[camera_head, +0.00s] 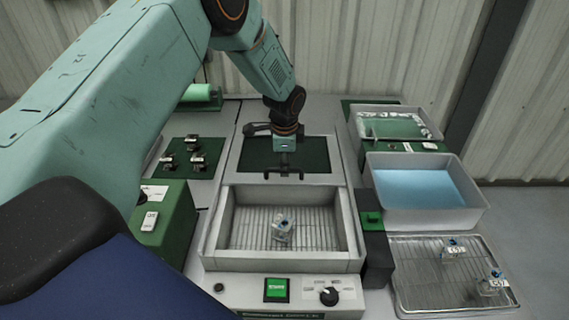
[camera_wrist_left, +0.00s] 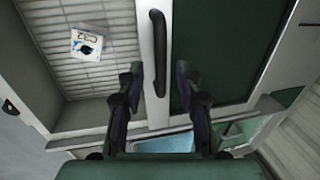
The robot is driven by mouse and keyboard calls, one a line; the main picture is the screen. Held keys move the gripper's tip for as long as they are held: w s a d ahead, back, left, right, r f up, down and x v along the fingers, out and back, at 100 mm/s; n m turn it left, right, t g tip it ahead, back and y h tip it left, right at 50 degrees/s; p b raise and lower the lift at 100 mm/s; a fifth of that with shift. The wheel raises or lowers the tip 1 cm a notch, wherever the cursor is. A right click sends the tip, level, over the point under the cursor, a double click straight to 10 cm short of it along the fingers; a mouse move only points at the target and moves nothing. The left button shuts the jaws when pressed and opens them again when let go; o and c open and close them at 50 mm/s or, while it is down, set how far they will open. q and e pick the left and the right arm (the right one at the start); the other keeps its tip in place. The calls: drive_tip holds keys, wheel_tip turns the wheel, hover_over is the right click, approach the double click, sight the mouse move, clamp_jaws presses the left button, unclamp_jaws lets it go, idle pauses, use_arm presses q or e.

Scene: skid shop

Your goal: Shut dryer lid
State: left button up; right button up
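The dryer (camera_head: 212,235) is a grey box with an open top and a wire rack inside. A small labelled piece with a blue top (camera_head: 281,226) sits on the rack; it also shows in the left wrist view (camera_wrist_left: 87,43). The dryer lid (camera_head: 255,152), a dark green panel in a pale frame, is open behind the chamber. My left gripper (camera_head: 284,175) is over the lid's front edge. In the left wrist view my left gripper (camera_wrist_left: 158,72) is open, and the lid's black handle (camera_wrist_left: 157,40) shows between its fingers, with a gap on each side. My right gripper is not seen.
A control panel with a green button (camera_head: 276,290) and a knob (camera_head: 328,296) fronts the dryer. A blue-filled tray (camera_head: 478,215) and a wire-rack tray (camera_head: 425,302) with two labelled pieces stand right. A green box (camera_head: 172,225) stands left.

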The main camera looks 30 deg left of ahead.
use_arm(q)
drive_tip(key=shift+a+f, duration=0.35)
drive_tip(key=shift+f, duration=0.1)
drive_tip(key=shift+w+d+r, duration=0.1)
drive_tip(key=shift+d, duration=0.25)
drive_tip(key=shift+c, duration=1.3)
drive_tip(key=shift+a, duration=0.2)
clamp_jaws()
